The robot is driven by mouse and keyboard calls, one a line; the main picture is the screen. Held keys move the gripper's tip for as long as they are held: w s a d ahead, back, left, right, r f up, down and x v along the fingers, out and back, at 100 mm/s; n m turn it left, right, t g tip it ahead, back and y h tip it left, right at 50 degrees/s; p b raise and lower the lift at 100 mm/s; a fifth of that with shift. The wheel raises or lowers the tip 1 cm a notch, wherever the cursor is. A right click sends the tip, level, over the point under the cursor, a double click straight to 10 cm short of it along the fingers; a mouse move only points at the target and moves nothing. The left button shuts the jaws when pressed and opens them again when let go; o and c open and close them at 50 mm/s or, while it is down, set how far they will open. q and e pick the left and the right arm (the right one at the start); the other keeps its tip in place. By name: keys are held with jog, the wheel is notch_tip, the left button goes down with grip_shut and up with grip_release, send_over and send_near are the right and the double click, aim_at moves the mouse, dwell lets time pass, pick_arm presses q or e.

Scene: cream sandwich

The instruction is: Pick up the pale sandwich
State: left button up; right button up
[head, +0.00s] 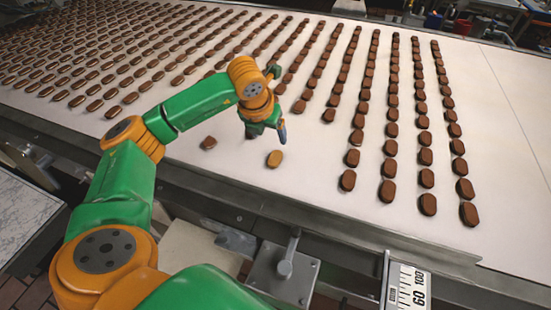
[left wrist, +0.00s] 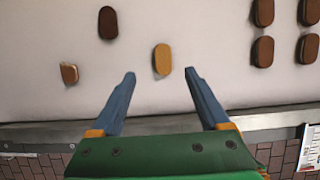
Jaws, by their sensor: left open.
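The pale sandwich (head: 274,158) is a small tan oval lying on the white belt near its front edge. In the left wrist view the pale sandwich (left wrist: 162,60) lies ahead of the fingertips, between their lines and a little right of the middle. My left gripper (head: 267,134) is above the belt, just behind and left of the sandwich in the head view. In the left wrist view the left gripper (left wrist: 159,74) has its two blue fingers spread apart with nothing between them. My right gripper is not in view.
A broken-looking brown piece (head: 208,142) lies left of the pale sandwich. A dark brown sandwich (left wrist: 108,22) is also close by in the wrist view. Rows of brown sandwiches (head: 427,204) fill the belt behind and to the right. A metal rail (head: 330,222) runs along the belt's front edge.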

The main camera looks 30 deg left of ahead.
aim_at(274, 159)
pick_arm(q)
jog(key=f+b, duration=0.3)
jog(key=f, duration=0.1)
jog(key=shift+s+d, duration=0.2)
jog(key=shift+s, duration=0.05)
jog(key=shift+w+a+f+p, duration=0.1)
jog(key=shift+w+f+p, duration=0.1)
jog(key=shift+p, duration=0.1)
jog(key=p+x, duration=0.1)
jog(key=x, duration=0.1)
jog(key=p+x, duration=0.1)
jog(key=x, duration=0.2)
jog(key=shift+d+f+p, duration=0.2)
jog(key=shift+f+p, duration=0.15)
jog(key=shift+w+f, duration=0.15)
jog(key=shift+f, duration=0.3)
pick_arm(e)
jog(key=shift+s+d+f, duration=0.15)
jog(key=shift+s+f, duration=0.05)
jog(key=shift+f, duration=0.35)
pick_arm(q)
grip_shut()
